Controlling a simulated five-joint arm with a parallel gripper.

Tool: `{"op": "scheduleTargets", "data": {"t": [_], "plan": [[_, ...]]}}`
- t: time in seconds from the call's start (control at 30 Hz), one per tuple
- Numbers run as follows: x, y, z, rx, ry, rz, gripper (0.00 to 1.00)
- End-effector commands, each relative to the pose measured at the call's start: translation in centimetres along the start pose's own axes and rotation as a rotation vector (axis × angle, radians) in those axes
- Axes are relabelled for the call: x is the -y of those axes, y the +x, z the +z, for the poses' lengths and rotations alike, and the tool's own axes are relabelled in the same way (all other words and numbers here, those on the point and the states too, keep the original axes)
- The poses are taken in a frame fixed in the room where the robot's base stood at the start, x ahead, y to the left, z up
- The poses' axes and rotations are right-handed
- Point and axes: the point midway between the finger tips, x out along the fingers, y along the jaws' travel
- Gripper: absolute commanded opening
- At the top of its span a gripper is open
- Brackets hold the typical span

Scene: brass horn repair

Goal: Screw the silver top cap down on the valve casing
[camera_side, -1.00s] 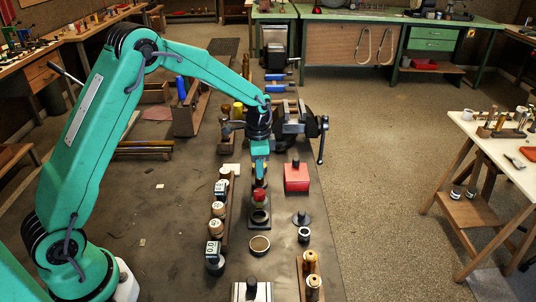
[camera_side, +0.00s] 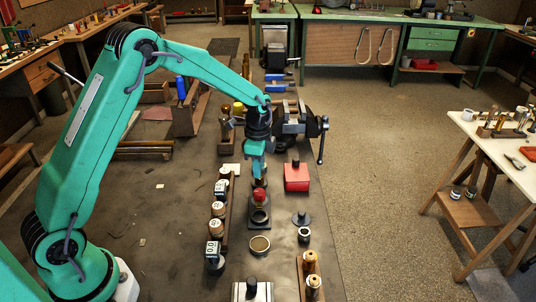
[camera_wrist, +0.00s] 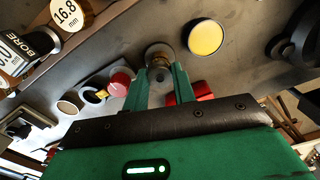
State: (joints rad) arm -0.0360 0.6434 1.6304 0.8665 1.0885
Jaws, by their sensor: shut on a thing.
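My gripper (camera_side: 258,178) points straight down over the row of parts in the middle of the bench. In the wrist view my gripper (camera_wrist: 160,72) has its two green fingers close on either side of a round silver-brown top, which looks like the top cap (camera_wrist: 159,53). The brass-coloured valve casing (camera_side: 259,183) shows only as a small piece under the fingertips in the side view. The fingers hide most of the cap and casing there. I cannot tell the cap's height on the casing or whether it is level.
A red-topped part (camera_side: 260,197) stands just in front of the gripper. A red block (camera_side: 297,180) is to the right, and labelled gauges (camera_side: 217,209) line the left. A vise (camera_side: 292,122) stands behind.

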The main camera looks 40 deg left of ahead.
Motion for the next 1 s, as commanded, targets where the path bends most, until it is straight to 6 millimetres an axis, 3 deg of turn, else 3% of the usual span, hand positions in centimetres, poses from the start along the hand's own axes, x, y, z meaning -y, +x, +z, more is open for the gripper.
{"op": "scheduleTargets", "data": {"t": [0.27,0.7,1.0], "plan": [[-0.03,0.05,0.02,0.001,0.032,0.001,0.02],[-0.02,0.08,0.02,0.001,0.321,0.002,0.02],[-0.02,0.08,0.02,0.0,0.349,0.002,0.02]]}}
